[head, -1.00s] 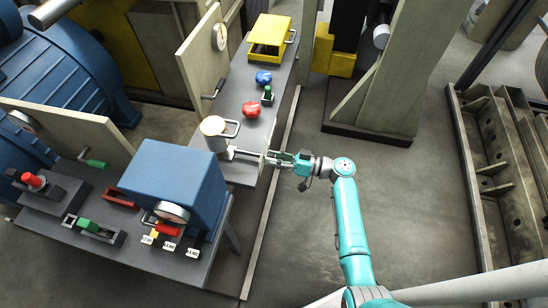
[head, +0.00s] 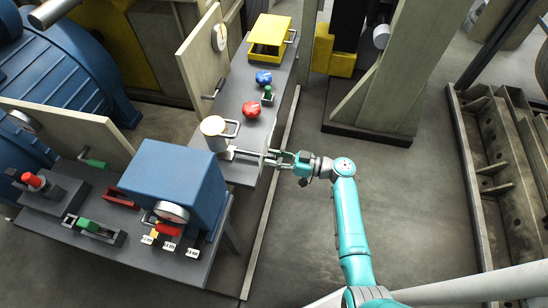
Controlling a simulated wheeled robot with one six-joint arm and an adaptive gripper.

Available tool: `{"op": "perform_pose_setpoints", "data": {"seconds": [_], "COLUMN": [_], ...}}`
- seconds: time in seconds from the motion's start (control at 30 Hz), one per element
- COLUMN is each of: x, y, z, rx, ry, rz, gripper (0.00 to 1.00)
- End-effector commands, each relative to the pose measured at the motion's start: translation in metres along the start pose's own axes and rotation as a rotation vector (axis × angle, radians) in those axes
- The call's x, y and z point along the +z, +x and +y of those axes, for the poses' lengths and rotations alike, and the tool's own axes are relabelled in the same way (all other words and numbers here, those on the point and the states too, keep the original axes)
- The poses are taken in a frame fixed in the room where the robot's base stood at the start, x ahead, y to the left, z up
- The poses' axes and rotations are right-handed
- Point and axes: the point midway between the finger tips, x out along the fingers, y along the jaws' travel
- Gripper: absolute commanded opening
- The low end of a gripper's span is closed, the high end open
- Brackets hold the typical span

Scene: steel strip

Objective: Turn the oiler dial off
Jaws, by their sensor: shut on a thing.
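The oiler (head: 216,140) is a grey cylinder with a cream top and a loop handle at its side, standing on the grey bench. A rod runs right from its base to a thin pale dial (head: 264,156) at the bench's right edge. My gripper (head: 275,158) reaches in from the right and is shut on the dial. Its fingers partly hide the dial, and I cannot read any mark on it.
A red knob (head: 251,109), a blue knob (head: 264,77) and a small green-topped switch (head: 268,94) sit behind the oiler. A blue box (head: 172,178) with a gauge stands front left. The floor (head: 420,210) right of the bench is clear.

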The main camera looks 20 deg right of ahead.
Motion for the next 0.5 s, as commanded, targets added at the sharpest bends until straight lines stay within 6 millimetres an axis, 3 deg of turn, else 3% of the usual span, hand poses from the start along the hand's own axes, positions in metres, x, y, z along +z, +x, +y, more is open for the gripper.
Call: {"op": "perform_pose_setpoints", "data": {"seconds": [0.03, 0.07, 0.13, 0.5], "x": [0.0017, 0.0017, 0.0015, 0.0004], "y": [-0.0004, -0.0004, -0.0004, -0.0025], "z": [-0.0002, -0.0002, -0.0002, 0.0002], "rx": [0.001, 0.001, 0.001, 0.001], "ry": [0.002, 0.002, 0.002, 0.001], "rz": [-0.003, -0.003, -0.002, -0.001], "gripper": [0.0, 0.4, 0.57, 0.6]}}
